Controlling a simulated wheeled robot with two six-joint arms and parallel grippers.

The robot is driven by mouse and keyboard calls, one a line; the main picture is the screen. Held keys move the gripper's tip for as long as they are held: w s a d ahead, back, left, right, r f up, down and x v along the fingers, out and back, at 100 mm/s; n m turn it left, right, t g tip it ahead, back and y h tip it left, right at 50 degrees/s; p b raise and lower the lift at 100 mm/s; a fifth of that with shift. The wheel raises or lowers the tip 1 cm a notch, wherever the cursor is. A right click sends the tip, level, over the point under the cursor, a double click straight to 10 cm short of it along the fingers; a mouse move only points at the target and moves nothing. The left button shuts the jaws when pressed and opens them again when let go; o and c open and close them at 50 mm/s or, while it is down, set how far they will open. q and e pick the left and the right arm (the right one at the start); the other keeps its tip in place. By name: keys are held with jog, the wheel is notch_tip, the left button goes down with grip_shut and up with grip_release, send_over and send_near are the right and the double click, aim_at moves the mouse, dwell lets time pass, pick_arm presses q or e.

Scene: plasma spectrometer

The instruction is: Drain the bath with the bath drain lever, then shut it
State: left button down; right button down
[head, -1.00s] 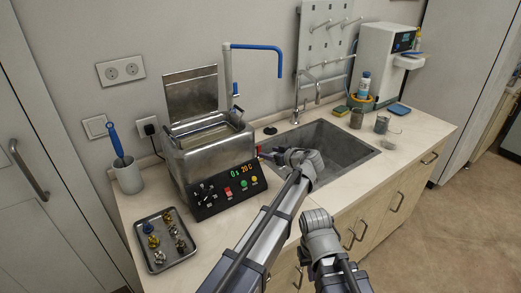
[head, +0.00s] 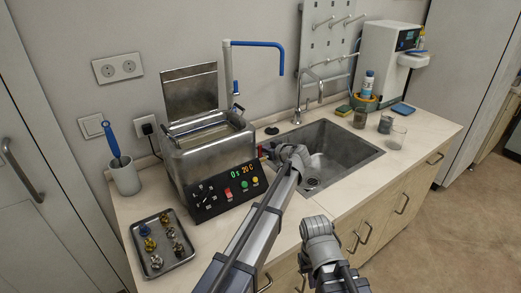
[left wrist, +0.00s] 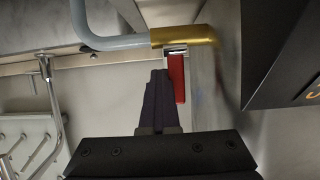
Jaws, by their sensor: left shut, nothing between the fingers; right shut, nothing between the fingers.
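The steel bath (head: 205,155) stands on the counter, lid raised, its black panel facing front. Its red drain lever (left wrist: 177,80) hangs at right angles to the brass valve (left wrist: 183,37) in the left wrist view; a grey hose (left wrist: 112,40) leads off the valve. In the head view only a small red bit of the lever (head: 259,150) shows at the bath's right side. My left gripper (left wrist: 160,75) is shut and empty, its tips just beside the lever; I cannot tell whether they touch. My right arm's fingers are not visible. The water level is hidden.
The sink (head: 335,150) lies right of the bath, under my left forearm. A tray of fittings (head: 185,262) and a mug with a blue-handled brush (head: 125,178) stand left. Jars, a bottle (head: 367,84) and a white dispenser (head: 385,55) stand beyond the sink.

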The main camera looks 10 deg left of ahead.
pick_arm(q)
jog(key=shift+s+a+r, duration=0.15)
jog(key=shift+s+a, duration=0.1)
jog(key=shift+a, duration=0.3)
jog(key=shift+s+a+r, duration=0.15)
jog(key=shift+s+a, duration=0.05)
jog(key=shift+a, duration=0.35)
jog(key=shift+d, duration=0.15)
jog(key=shift+s, duration=0.25)
jog(key=c, duration=1.5)
grip_release()
jog(key=shift+o, duration=0.7)
jog(key=shift+w+d, duration=0.2)
jog(key=shift+d, duration=0.4)
jog(key=shift+o, duration=1.4)
jog(key=shift+s+d+r, duration=0.1)
jog(key=shift+s+d, duration=0.05)
jog(key=shift+o, duration=0.2)
jog(key=shift+s+d+r, duration=0.15)
jog(key=shift+d, duration=0.1)
jog(key=p+v, duration=0.3)
jog(key=v, duration=0.5)
